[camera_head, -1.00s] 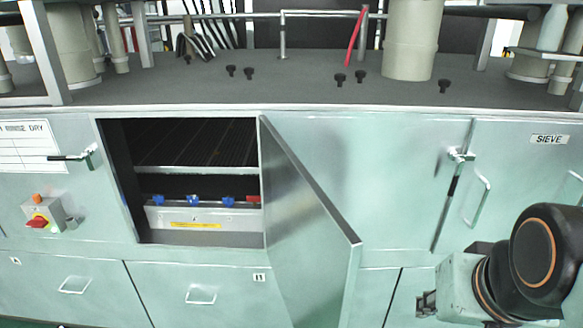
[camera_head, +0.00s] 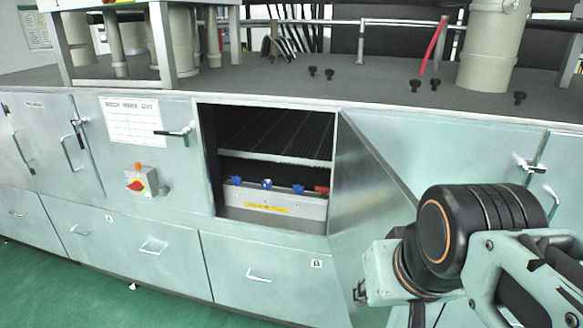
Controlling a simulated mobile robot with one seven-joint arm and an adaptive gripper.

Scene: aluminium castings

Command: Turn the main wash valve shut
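In the head view an open cabinet holds a grey manifold box (camera_head: 233,202) with a yellow label (camera_head: 265,208). Along its top sit a left blue handle (camera_head: 236,181), a middle blue handle (camera_head: 267,183), a right blue handle (camera_head: 298,188) and a red handle (camera_head: 321,189). The label is too small to read, so I cannot tell which handle is the main wash valve. My gripper (camera_head: 361,292) is low and right of the opening, in front of the open door (camera_head: 362,180), apart from the handles. Its fingers are small and partly hidden; their opening is unclear.
The door swings out on the right of the opening. A dark ribbed shelf (camera_head: 280,135) lies above the manifold. A red-knob switch box (camera_head: 142,182) and a latch handle (camera_head: 175,133) are left of it. Green floor (camera_head: 60,275) is free at lower left.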

